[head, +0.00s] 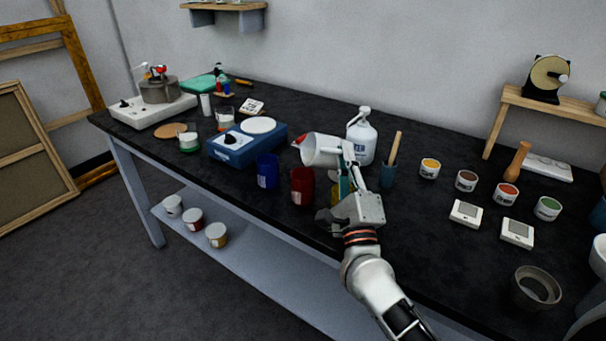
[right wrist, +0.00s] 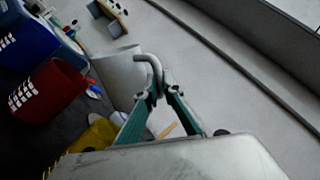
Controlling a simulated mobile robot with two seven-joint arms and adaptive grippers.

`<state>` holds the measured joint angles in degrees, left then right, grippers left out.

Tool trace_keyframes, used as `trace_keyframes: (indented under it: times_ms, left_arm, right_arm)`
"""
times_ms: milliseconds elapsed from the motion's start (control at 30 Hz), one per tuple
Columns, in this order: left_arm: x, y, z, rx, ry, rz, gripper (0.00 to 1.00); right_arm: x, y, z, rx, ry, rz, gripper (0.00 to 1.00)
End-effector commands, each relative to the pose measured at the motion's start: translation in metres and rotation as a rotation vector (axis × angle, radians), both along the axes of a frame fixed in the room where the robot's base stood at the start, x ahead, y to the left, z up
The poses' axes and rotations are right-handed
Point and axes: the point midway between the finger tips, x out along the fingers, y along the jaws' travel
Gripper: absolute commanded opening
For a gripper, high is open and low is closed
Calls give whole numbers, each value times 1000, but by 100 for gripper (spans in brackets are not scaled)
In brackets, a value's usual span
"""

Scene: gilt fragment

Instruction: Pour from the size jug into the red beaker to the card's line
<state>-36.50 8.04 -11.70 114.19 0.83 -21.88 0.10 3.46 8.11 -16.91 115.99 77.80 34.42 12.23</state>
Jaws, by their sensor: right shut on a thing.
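The pale size jug (head: 321,150) is in the air above the bench, tilted with its mouth toward the left. My right gripper (head: 345,165) is shut on its handle; the right wrist view also shows the jug (right wrist: 117,76) and the fingers (right wrist: 152,98) at the handle. The red beaker (head: 302,186) stands upright on the bench, below and left of the jug; it also shows in the right wrist view (right wrist: 48,88). No stream shows, and the levels inside both are hidden. My left gripper is out of view.
A blue beaker (head: 267,171) stands left of the red one, before a blue device (head: 247,143). A white bottle (head: 362,136) and a brush pot (head: 388,175) stand close right of the jug.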

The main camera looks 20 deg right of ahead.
Motion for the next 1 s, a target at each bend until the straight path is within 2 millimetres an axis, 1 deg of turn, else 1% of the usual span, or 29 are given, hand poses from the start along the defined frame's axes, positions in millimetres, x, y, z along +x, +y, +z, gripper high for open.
trace_keyframes:
  times_ms: [233, 700, 1000]
  left_arm:
    - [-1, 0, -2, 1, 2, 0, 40]
    - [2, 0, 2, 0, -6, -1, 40]
    - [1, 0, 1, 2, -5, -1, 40]
  right_arm:
    - [0, 2, 1, -8, -2, 0, 0]
    - [0, -1, 0, -25, -2, -1, 0]
    - [-1, -1, 0, -37, -3, -2, 0]
